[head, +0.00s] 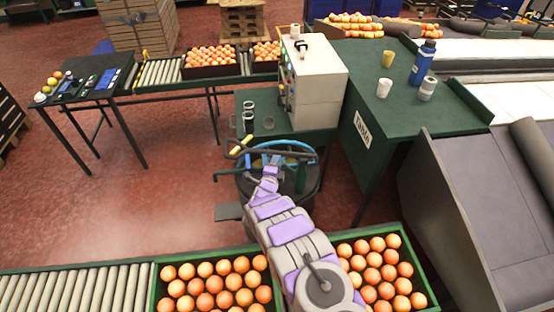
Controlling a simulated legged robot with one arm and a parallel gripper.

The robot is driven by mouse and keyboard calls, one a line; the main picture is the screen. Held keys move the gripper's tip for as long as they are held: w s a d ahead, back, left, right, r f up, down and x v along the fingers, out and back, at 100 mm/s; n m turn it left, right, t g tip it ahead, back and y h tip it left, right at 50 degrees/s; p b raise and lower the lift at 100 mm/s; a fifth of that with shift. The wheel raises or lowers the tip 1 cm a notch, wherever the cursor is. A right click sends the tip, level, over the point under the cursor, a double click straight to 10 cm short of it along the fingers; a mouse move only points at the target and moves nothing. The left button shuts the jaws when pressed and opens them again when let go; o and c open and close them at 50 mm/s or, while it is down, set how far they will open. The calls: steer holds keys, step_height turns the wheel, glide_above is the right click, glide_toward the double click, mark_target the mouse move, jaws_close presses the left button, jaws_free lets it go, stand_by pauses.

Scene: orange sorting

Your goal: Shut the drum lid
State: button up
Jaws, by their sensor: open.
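A dark drum (312,197) stands on the floor beyond the near conveyor, partly hidden behind my arm. A blue rim (301,146) runs around its opening, and some yellowish contents show inside. A dark lid-like edge (272,154) shows at the top, with a yellow-tipped bar (241,145) at its left; how far the lid is raised is hard to tell. My gripper (269,171) is open at the drum's near upper side, over the rim area. Whether it touches the lid cannot be told. A foot pedal (228,212) sticks out at the drum's left.
Green crates of oranges (157,290) stand on the near roller conveyor (70,290), on both sides of my arm. A control box (318,85) on a green table stands behind the drum. A green table (405,100) with cups and a blue bottle is at right.

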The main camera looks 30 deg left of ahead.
steer(key=w+a, duration=0.2)
steer(key=shift+w+f, duration=0.4)
steer(key=shift+d+r, duration=0.2)
steer(key=shift+d, duration=0.2)
steer(key=shift+c, duration=0.3)
steer(key=shift+d+r, duration=0.1)
steer(key=shift+d, duration=0.15)
steer(key=shift+c, duration=1.4)
steer(key=shift+a, duration=0.3)
jaws_close()
steer(key=shift+s+f, duration=0.1)
steer(key=shift+f, duration=0.1)
